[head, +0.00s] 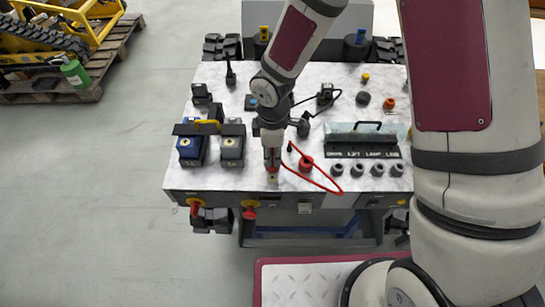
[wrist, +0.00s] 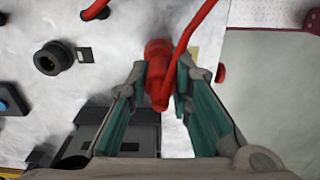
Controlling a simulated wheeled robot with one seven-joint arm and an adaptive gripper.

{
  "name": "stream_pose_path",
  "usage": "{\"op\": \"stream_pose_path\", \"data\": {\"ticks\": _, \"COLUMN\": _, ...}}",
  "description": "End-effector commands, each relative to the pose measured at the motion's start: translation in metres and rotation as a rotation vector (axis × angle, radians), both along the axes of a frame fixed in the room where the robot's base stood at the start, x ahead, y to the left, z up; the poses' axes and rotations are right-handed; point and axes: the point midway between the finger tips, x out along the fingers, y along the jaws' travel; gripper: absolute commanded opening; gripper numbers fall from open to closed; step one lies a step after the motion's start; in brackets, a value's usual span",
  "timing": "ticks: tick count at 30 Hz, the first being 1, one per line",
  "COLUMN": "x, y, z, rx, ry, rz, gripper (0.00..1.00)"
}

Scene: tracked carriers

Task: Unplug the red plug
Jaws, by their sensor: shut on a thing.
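My gripper (head: 271,160) is over the front part of the carrier's pale marbled top (head: 222,75). Its green-padded fingers (wrist: 162,70) stand on both sides of the red plug (wrist: 158,88) and are shut on it in the wrist view. In the head view only a little red of the plug (head: 272,170) shows at the fingertips. A red cable (head: 325,187) runs from the plug in a loop to the right; it also crosses the wrist view (wrist: 192,28). Whether the plug sits in a socket is hidden.
A round red fitting (head: 305,164) lies right of my gripper, with several grey knobs (head: 337,169) beyond. A blue-topped battery (head: 190,148) and a dark one (head: 232,150) stand to the left. A pallet (head: 95,85) is at the far left; the floor between is clear.

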Motion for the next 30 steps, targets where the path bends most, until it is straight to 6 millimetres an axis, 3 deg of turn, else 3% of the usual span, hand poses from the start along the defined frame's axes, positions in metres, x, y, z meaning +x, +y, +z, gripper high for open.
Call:
{"op": "stream_pose_path", "data": {"ticks": 15, "x": 0.000, "y": 0.000, "z": 0.017, "rx": 0.001, "ry": -0.001, "rz": 0.001, "gripper": 0.00}}
{"op": "stream_pose_path", "data": {"ticks": 30, "x": 0.000, "y": 0.000, "z": 0.022, "rx": 0.000, "ry": -0.001, "rz": 0.000, "gripper": 0.00}}
